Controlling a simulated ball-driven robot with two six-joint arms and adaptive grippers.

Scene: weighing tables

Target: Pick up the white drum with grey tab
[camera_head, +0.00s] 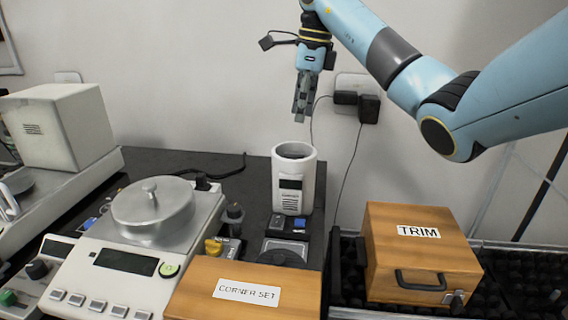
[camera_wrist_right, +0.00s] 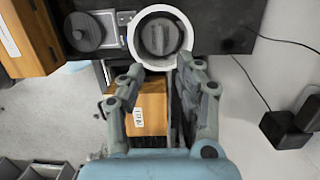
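The white drum (camera_head: 307,190) stands upright at the back of the dark table, with a dark panel and small print on its front. In the right wrist view the drum (camera_wrist_right: 138,46) shows from above as a white ring around a dark grey recessed top with a raised grey tab (camera_wrist_right: 160,38). My right gripper (camera_head: 301,116) hangs above the drum, pointing down, apart from it in the head view. In the wrist view its two fingers (camera_wrist_right: 160,68) are spread, with nothing between them. My left gripper is not in view.
A balance (camera_head: 130,262) with a round metal pan stands left of the drum. A wooden CORNER SET box (camera_head: 247,293) is in front, and a wooden TRIM box (camera_head: 420,262) is at right. Small dark items lie before the drum. Plugs and cables (camera_head: 369,108) hang on the wall behind.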

